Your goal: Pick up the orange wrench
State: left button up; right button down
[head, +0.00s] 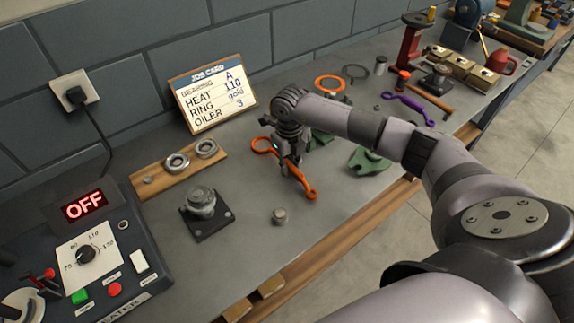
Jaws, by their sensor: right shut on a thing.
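The fingers hide part of the shaft. I cannot tell whether the wrench is lifted off the bench. My left gripper is not in view.
A green part (369,162) lies right of the gripper, and a small metal cylinder (280,216) stands below the wrench. A fixture (207,219), a wooden board with rings (163,174) and a job card (211,95) are to the left. A purple wrench (409,107) lies farther right.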

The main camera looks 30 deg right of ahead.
aim_at(288, 163)
jog(key=shift+w+r, duration=0.1)
jog(key=shift+r, duration=0.05)
jog(key=shift+r, duration=0.55)
notch_tip(288, 163, up, 19)
jog(key=b, duration=0.4)
jog(key=shift+f, duration=0.15)
jog(key=c, duration=2.2)
grip_release()
grip_shut()
